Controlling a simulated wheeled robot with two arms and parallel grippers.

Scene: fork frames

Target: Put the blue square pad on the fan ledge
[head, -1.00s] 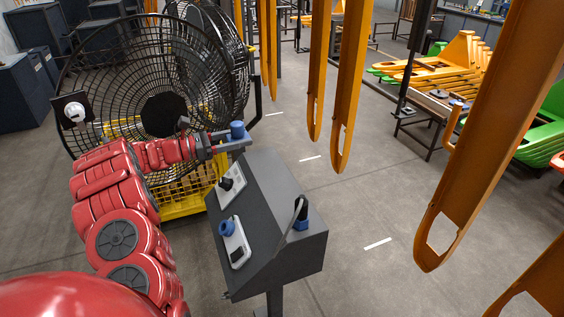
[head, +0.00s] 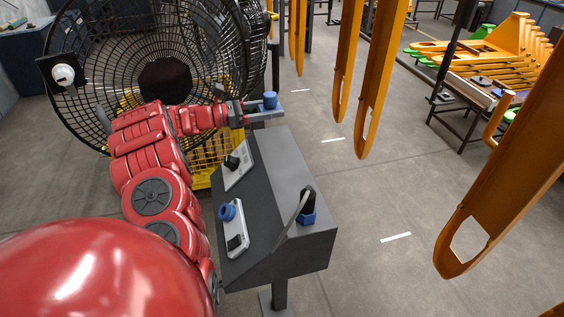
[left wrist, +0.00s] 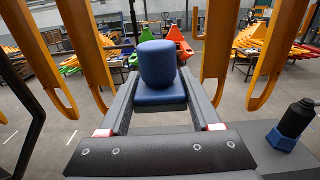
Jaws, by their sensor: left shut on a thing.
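The blue square pad (left wrist: 160,97) has a blue round knob on top. My left gripper (left wrist: 158,88) is shut on it, with one finger on each side in the left wrist view. In the head view the pad with its knob (head: 270,101) is at the tip of my left gripper (head: 262,110), in the air just beyond the console's far end. The large black fan (head: 165,82) stands to the left, behind my left arm. I cannot make out a ledge on it for certain. My right gripper is not in view.
Orange hanging forks (head: 375,90) are to the right. Yellow mesh (head: 212,150) is below the fan. Grey floor is open right of the console.

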